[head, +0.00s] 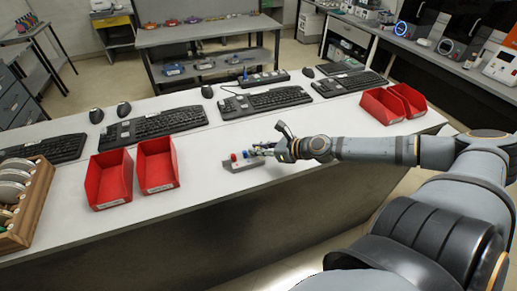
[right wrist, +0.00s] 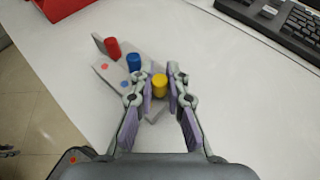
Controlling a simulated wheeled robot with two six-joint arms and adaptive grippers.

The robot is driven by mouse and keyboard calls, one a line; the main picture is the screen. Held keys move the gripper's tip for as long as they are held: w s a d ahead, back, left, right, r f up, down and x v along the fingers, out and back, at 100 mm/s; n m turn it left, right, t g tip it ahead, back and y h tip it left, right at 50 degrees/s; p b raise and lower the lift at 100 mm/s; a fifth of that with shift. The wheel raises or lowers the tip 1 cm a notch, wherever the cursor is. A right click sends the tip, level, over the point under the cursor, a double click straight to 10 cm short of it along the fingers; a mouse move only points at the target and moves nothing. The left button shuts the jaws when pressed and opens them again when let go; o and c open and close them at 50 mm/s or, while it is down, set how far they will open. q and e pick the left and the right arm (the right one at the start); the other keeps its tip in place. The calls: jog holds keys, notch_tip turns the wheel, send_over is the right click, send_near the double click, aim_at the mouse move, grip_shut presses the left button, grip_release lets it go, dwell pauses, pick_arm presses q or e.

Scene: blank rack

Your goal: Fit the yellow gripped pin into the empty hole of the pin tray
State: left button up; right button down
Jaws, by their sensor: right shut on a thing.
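My right gripper (right wrist: 159,88) is shut on the yellow pin (right wrist: 159,85), which sits between its two fingers in the right wrist view. The grey pin tray (right wrist: 106,72) lies beyond and partly beneath the fingers. A red pin (right wrist: 113,48) and a blue pin (right wrist: 134,62) stand in the tray. A red dot and a blue dot mark its near face. The tray's end by the yellow pin is partly hidden by the fingers, so I cannot tell whether the pin is in a hole. In the head view the tray (head: 243,166) lies on the white table, with my right gripper (head: 262,150) at its right end.
Two red bins (head: 109,180) stand left of the tray, and two more (head: 383,107) stand to the right. Several keyboards (head: 265,102) line the back of the table (head: 215,205). A wooden rack (head: 33,205) stands at the far left. The table before the tray is clear.

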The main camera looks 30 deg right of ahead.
jog(key=shift+f, duration=0.2)
jog(key=c, duration=1.3)
grip_release()
jog(key=shift+r, duration=0.1)
jog(key=shift+r, duration=0.1)
